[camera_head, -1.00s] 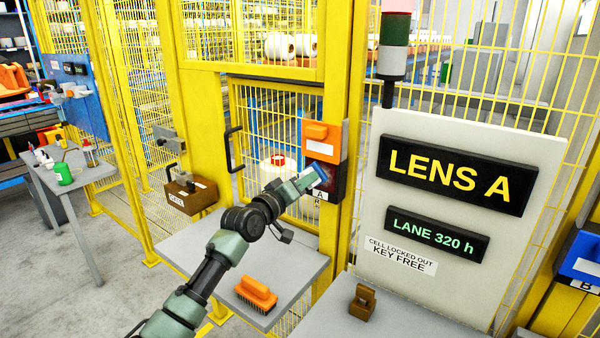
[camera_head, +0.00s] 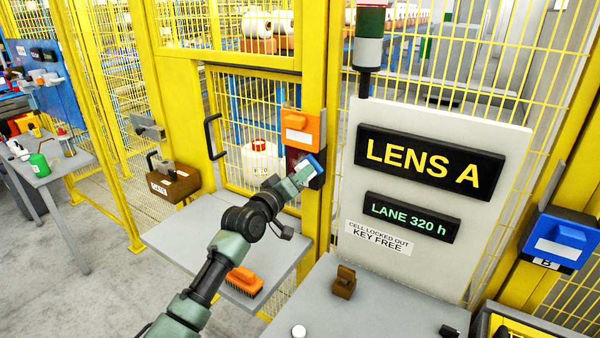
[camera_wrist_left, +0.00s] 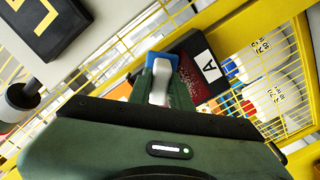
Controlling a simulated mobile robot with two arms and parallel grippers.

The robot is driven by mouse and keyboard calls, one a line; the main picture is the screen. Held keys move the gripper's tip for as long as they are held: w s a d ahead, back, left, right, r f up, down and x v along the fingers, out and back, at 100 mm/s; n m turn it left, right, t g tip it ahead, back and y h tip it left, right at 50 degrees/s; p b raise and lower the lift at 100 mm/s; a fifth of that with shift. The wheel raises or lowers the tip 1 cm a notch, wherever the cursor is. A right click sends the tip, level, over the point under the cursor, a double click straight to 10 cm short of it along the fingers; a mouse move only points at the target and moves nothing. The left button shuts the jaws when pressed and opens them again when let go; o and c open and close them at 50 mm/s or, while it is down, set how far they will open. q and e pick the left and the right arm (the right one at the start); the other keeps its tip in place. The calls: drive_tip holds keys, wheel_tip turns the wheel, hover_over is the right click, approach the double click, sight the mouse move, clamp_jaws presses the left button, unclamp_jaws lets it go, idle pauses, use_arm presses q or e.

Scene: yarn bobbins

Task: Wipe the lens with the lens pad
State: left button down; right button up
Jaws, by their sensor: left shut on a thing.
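The lens (camera_head: 293,158) is a dark, reddish panel below an orange housing (camera_head: 298,128) on the yellow fence post. It also shows in the left wrist view (camera_wrist_left: 205,88), with dusty speckles and an A label (camera_wrist_left: 209,67). My left gripper (camera_head: 301,175) is shut on the lens pad (camera_head: 314,163), a blue pad with a white handle. The pad (camera_wrist_left: 165,58) is at the right part of the lens in the head view and hides part of it. I cannot tell whether it touches. My right gripper is not in view.
An orange brush (camera_head: 244,281) lies on the grey shelf (camera_head: 205,235) below my arm. A brown block (camera_head: 344,282) stands on the grey bench (camera_head: 380,310). A sign reads LENS A (camera_head: 430,163). A blue unit marked B (camera_head: 560,240) is at right.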

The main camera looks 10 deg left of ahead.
use_arm(q)
drive_tip(key=a+b, duration=0.1)
drive_tip(key=w+a+b, duration=0.1)
drive_tip(key=a+b, duration=0.3)
drive_tip(key=shift+w+f, duration=0.1)
drive_tip(key=shift+w, duration=0.3)
drive_tip(key=shift+w+a+b, duration=0.25)
drive_tip(key=shift+a+b, duration=0.4)
drive_tip(key=shift+b, duration=0.15)
drive_tip(key=shift+w+a+b, duration=0.2)
drive_tip(key=shift+a+b, duration=0.2)
drive_tip(key=shift+a, duration=0.05)
